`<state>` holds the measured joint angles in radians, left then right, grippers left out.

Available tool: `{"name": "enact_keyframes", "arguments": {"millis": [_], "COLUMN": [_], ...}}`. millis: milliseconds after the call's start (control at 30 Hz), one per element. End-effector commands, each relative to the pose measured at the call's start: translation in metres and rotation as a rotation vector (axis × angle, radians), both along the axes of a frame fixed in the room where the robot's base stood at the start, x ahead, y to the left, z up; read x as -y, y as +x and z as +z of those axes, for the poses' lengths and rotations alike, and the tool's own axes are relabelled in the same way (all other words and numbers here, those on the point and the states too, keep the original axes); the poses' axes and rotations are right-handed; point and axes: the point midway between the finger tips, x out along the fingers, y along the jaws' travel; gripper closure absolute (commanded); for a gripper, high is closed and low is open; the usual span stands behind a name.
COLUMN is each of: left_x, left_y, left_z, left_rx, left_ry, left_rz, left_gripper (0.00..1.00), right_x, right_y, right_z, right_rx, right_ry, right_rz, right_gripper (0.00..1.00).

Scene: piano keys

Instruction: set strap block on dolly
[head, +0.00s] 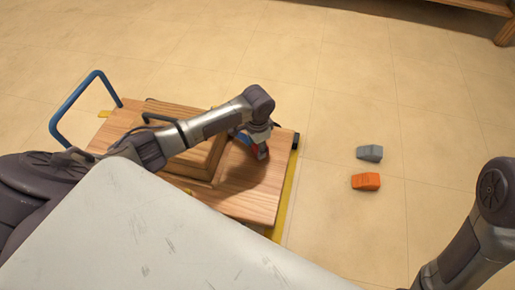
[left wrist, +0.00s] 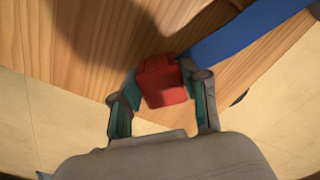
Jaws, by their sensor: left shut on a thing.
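A red block (head: 261,152), which looks like the strap block, is gripped over the right part of the wooden dolly (head: 262,205). In the left wrist view the red block (left wrist: 163,82) sits between the two fingers of my left gripper (left wrist: 162,95), which is shut on it. A blue strap (left wrist: 245,35) runs from beside the block toward the upper right. I cannot tell whether the block touches the deck. My right arm (head: 470,235) shows at the right edge of the head view; its gripper is out of view.
A wooden crate-like box (head: 208,150) stands on the dolly, left of my left gripper. The dolly has a blue handle (head: 75,100) at its far left. A grey block (head: 369,153) and an orange block (head: 366,181) lie on the tiled floor to the right.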

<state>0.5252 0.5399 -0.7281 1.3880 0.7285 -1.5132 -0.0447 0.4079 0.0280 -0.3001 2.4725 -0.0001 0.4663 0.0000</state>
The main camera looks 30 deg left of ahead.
Motion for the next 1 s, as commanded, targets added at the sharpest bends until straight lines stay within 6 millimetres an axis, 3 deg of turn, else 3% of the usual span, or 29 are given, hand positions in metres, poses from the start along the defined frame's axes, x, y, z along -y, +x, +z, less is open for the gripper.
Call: {"name": "enact_keyframes", "arguments": {"millis": [233, 267, 400, 767, 833, 1000], "left_x": [0.000, 0.000, 0.000, 0.000, 0.000, 0.000], "left_y": [0.000, 0.000, 0.000, 0.000, 0.000, 0.000], "left_z": [-0.002, -0.002, -0.002, 0.000, 0.010, 0.043], "left_rx": [0.000, 0.000, 0.001, 0.001, 0.001, 0.002], "left_ry": [0.000, 0.000, -0.001, 0.000, 0.000, -0.001], "left_rz": [0.000, 0.000, 0.000, 0.000, 0.000, -0.001], "left_gripper": [0.90, 0.53, 0.30, 0.30, 0.30, 0.30], "right_x": [0.000, 0.000, 0.000, 0.000, 0.000, 0.001], "right_y": [0.001, 0.001, 0.001, 0.001, 0.000, 0.018], "right_z": [0.000, 0.000, 0.000, -0.002, 0.005, -0.003], "right_rx": [-0.004, -0.005, -0.004, -0.005, -0.001, -0.081], "right_ry": [0.001, 0.000, 0.001, 0.000, 0.000, 0.004], "right_rz": [0.001, 0.001, 0.001, 0.001, 0.001, 0.003], "right_gripper": [0.57, 0.57, 0.57, 0.57, 0.57, 0.57]}}
